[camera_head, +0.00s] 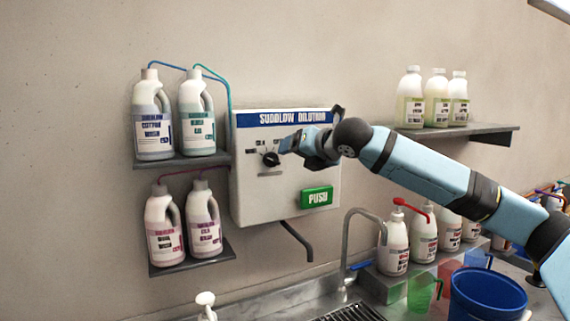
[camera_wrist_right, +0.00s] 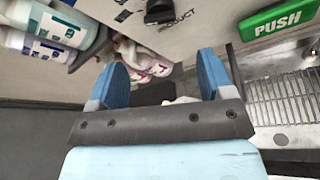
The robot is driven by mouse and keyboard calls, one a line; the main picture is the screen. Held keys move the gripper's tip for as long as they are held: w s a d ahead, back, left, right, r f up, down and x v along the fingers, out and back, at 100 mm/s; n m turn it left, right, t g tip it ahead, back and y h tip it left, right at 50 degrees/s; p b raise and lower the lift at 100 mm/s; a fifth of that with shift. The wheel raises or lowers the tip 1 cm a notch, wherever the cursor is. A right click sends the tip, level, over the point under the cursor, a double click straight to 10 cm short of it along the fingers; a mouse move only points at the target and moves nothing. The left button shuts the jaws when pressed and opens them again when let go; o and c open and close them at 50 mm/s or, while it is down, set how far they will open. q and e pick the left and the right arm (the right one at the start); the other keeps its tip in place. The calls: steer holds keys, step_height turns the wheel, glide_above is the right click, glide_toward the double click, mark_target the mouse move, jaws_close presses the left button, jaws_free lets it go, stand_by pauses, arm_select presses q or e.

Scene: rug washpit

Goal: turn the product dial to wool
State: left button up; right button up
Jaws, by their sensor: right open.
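The product dial (camera_head: 270,159) is a black knob on the white dilution box (camera_head: 262,195) on the wall. It also shows at the top of the right wrist view (camera_wrist_right: 166,11), above the word PRODUCT. My right gripper (camera_head: 290,146) is just to the right of the dial in the head view. In the wrist view its two blue fingers (camera_wrist_right: 163,75) are spread apart with nothing between them, and the dial lies beyond the fingertips. The labels around the dial are too small to read, so its setting cannot be told. My left gripper is not in view.
A green PUSH button (camera_head: 317,197) sits low on the box. Bottles (camera_head: 152,118) stand on two shelves left of it, with tubes above. More bottles (camera_head: 437,98) stand on a shelf at right. A tap (camera_head: 347,250), jugs and a blue bucket (camera_head: 487,296) are below.

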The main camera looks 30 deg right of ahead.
steer(key=v, duration=0.3)
steer(key=shift+s+r, duration=0.1)
steer(key=shift+s, duration=0.25)
